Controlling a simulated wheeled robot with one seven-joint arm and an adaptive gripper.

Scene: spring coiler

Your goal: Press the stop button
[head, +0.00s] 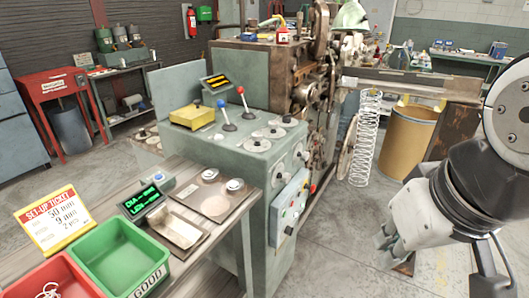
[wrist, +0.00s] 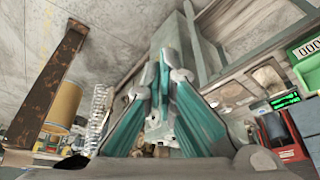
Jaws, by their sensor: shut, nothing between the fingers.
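A small control panel (head: 289,208) with several buttons and knobs is on the side of the green spring coiler (head: 228,143). A red button (head: 312,188) sits near its right edge. I cannot read any labels, so I cannot confirm that it is the stop button. My gripper (head: 388,248) is at the right in the head view, well apart from the panel and to its right. In the wrist view my gripper (wrist: 166,66) has its fingers together, with nothing between them. I cannot make out the panel's buttons in the wrist view.
A bench with a green bin (head: 119,258), a red bin (head: 52,277) and a small display (head: 142,201) stands at the left front. A hanging spring (head: 365,135) and a tan drum (head: 407,140) are behind my gripper. Open floor (head: 335,240) lies between gripper and machine.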

